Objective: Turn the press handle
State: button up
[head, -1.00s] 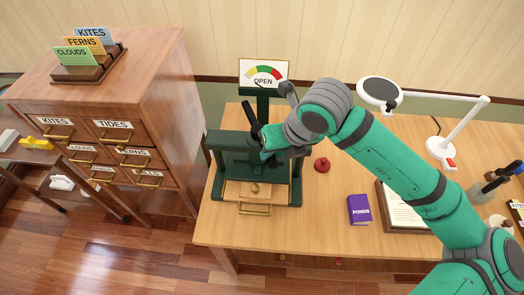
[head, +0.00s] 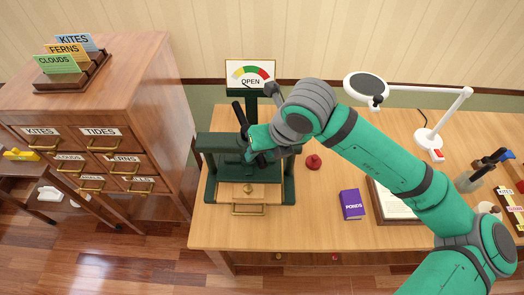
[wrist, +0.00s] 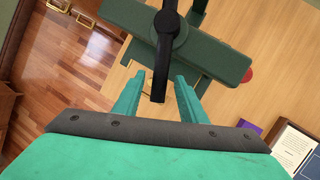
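The dark green press (head: 284,185) stands on the wooden desk. Its black press handle (head: 239,114) slants up and to the left in the head view. In the wrist view the handle (wrist: 166,55) runs from a round hub on the green crossbar (wrist: 215,55) to a free end between my fingers. My gripper (wrist: 160,82) is open, with one finger on each side of that end and visible gaps. In the head view my gripper (head: 262,154) is at the press, its fingertips partly hidden.
A red knob-like object (head: 313,162), a purple book (head: 352,204) and a white lamp (head: 366,88) are on the desk (head: 315,235) right of the press. A wooden drawer cabinet (head: 150,100) stands close on the left.

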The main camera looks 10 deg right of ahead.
jog(key=v, duration=1)
jog(key=shift+s+d+r, duration=0.15)
jog(key=shift+r, duration=0.2)
dwell(0.5)
